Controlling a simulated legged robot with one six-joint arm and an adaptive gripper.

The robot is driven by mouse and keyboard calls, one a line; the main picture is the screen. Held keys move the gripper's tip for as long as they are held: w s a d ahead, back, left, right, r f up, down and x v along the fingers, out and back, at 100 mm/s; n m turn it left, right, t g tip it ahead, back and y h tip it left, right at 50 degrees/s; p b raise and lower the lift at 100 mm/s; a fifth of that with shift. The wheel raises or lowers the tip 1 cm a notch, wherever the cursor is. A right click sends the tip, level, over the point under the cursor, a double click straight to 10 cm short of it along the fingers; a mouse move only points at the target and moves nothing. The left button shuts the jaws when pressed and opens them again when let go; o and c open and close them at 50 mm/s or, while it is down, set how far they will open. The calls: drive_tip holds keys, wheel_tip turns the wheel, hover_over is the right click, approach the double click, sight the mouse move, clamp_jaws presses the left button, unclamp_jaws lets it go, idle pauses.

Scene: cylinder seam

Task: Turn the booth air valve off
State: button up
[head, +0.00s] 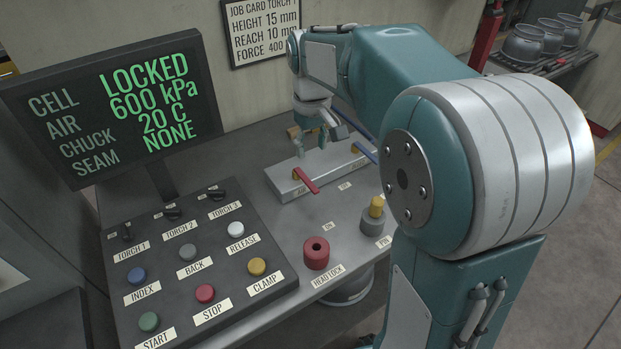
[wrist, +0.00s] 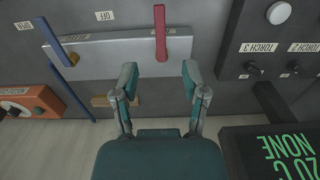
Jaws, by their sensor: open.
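The red valve lever (head: 306,181) sits on a pale metal manifold block (head: 284,184) above a small label that seems to read AIR. In the wrist view the red lever (wrist: 160,36) lies across the block (wrist: 108,58). My gripper (head: 318,140) is open and empty over the far side of the block. In the wrist view my gripper's two fingers (wrist: 160,74) stand apart, with the lever's lower end between them in the picture. I cannot tell their height above it. The monitor (head: 115,105) reads AIR 600 kPa and CELL LOCKED.
A blue lever (head: 364,152) sits on the block's right end. A yellow-topped knob (head: 376,207) and a red HEAD LOCK knob (head: 317,253) stand nearer. A button panel (head: 190,275) fills the front left. My arm covers the right side.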

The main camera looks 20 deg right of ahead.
sight(312, 185)
wheel_tip(312, 185, down, 11)
drive_tip(key=shift+r, duration=0.2)
idle(0.3)
clamp_jaws()
